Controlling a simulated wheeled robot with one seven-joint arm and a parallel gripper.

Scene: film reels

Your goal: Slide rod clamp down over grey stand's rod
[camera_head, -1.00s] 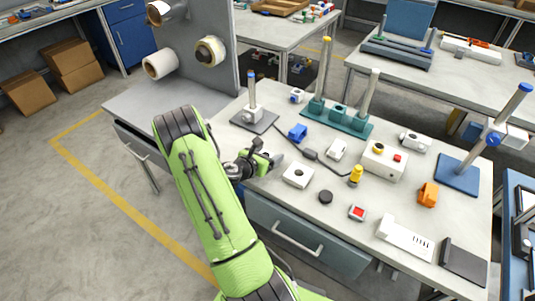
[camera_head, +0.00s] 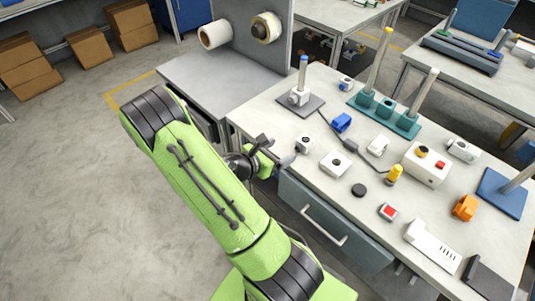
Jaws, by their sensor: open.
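The grey stand (camera_head: 313,108) is a flat square plate at the table's back left, with an upright blue-tipped rod (camera_head: 302,72). A white clamp-like block (camera_head: 298,98) sits low at this rod; it appears to be around it. My gripper (camera_head: 275,150) is open and empty at the table's front left edge, in front of the stand. A small white block with a dark hole (camera_head: 305,143) lies just beyond its fingertips, apart from them as far as I can tell. A blue clamp-like piece (camera_head: 342,122) lies farther right.
A teal base with rods (camera_head: 388,115) stands behind. A white block (camera_head: 335,164), black puck (camera_head: 358,190), yellow piece (camera_head: 394,174), control box (camera_head: 426,165) and orange piece (camera_head: 465,207) lie to the right. A grey panel with rolls (camera_head: 248,40) rises behind left.

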